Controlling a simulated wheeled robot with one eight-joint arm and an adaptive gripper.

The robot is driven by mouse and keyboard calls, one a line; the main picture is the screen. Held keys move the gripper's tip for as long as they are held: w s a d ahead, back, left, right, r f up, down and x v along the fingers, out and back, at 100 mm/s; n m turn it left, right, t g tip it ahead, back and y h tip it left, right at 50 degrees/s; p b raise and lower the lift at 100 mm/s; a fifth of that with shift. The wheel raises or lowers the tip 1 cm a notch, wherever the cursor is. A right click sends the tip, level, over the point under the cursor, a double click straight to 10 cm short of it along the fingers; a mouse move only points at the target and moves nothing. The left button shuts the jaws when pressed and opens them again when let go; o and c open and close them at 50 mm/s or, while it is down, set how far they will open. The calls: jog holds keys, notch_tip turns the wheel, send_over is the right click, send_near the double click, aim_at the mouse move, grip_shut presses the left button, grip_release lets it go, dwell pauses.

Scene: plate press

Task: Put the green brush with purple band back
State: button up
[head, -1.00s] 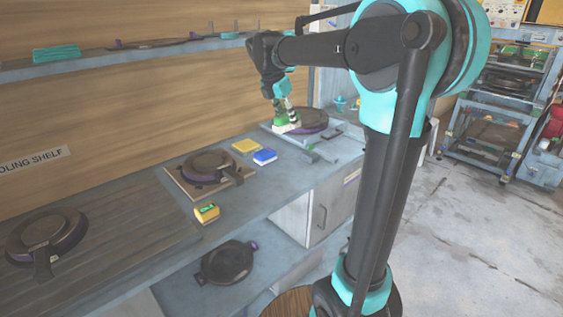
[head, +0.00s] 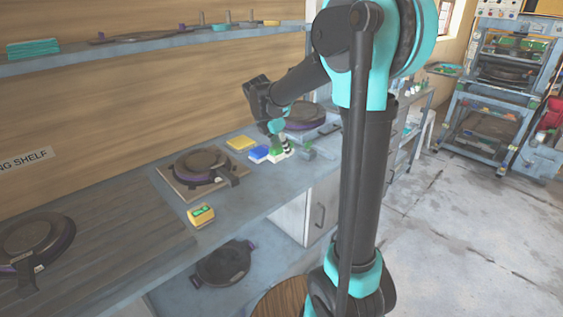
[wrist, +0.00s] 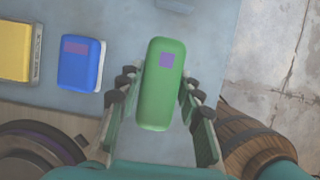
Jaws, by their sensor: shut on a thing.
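The green brush (wrist: 161,84) with a purple patch on its back sits between the fingers of my gripper (wrist: 160,108) in the wrist view. My gripper (head: 281,147) is shut on it. In the head view the green brush (head: 276,147) shows partly behind the fingers, with pale bristles below. It is beside the blue brush (head: 258,154), at the bench's front part. Whether it touches the bench cannot be told.
The blue brush (wrist: 82,62) and yellow brush (wrist: 15,52) lie left of it. A grey block (head: 308,153) is on its right. Round plates stand on the bench (head: 240,190).

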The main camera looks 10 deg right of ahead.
aim_at(282, 170)
jog(key=shift+f, duration=2.85)
jog(key=o, duration=1.1)
jog(key=shift+f, duration=0.1)
